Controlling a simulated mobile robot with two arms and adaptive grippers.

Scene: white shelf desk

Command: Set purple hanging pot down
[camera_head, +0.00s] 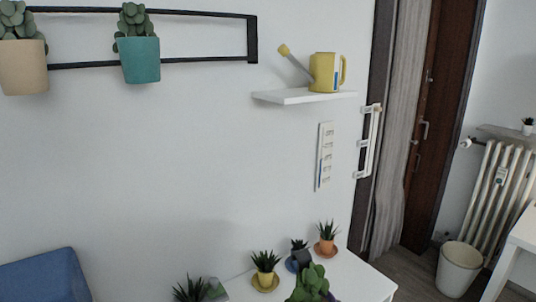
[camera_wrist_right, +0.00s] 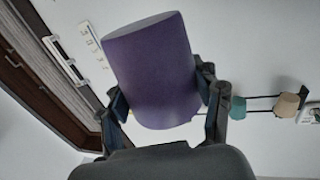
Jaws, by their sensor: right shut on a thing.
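The purple hanging pot (camera_wrist_right: 152,68) fills the middle of the right wrist view, tilted in that picture. My right gripper (camera_wrist_right: 163,92) is shut on it, with one dark finger against each side. In the head view a green succulent (camera_head: 311,281) rises at the bottom edge, in front of the white table; it appears to be the plant in this pot, whose body is almost wholly below the frame. My left gripper is in neither view.
A teal pot (camera_head: 140,62) and a beige pot (camera_head: 23,70) hang on the black wall rail (camera_head: 252,40). The white table (camera_head: 362,283) holds a yellow pot (camera_head: 265,279), a terracotta pot (camera_head: 326,247) and other small plants. A wall shelf (camera_head: 300,97) bears a yellow watering can (camera_head: 322,75).

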